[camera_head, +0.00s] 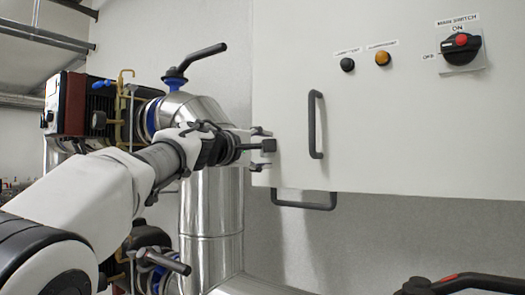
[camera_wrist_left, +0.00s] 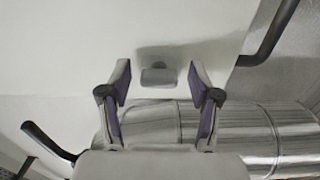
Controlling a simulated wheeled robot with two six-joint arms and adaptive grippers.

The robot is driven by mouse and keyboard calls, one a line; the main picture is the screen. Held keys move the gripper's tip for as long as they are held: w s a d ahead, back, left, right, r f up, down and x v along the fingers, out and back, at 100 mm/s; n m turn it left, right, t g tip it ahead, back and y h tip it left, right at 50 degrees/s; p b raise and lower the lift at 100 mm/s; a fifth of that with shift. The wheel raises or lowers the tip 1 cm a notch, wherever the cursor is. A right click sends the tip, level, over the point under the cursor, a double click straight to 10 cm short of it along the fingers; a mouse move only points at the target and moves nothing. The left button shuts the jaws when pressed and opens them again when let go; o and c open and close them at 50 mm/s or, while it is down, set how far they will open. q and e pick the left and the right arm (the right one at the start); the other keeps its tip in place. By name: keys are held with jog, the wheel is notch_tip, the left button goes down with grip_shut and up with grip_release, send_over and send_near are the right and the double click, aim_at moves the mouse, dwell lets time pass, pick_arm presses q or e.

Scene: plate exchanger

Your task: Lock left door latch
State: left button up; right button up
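The left door latch is a small dark block (camera_head: 268,146) at the left edge of the white cabinet door (camera_head: 400,130). In the left wrist view the latch (camera_wrist_left: 158,76) is a short grey piece standing off the pale panel, with a shadow beside it. My left gripper (camera_head: 262,148) reaches it from the left, with one fingertip above and one below it. In the left wrist view my left gripper (camera_wrist_left: 159,70) is open, and the latch shows between the fingertips with gaps on both sides. I cannot tell how deep it sits between them.
A black door handle (camera_head: 314,125) is right of the latch, and another handle (camera_head: 306,205) is below the cabinet. A silver pipe (camera_head: 212,215) with a black valve lever (camera_head: 195,60) stands left.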

pick_arm(q)
jog(key=v, duration=0.7)
jog(key=shift+s, duration=0.2)
jog(key=shift+a, duration=0.15)
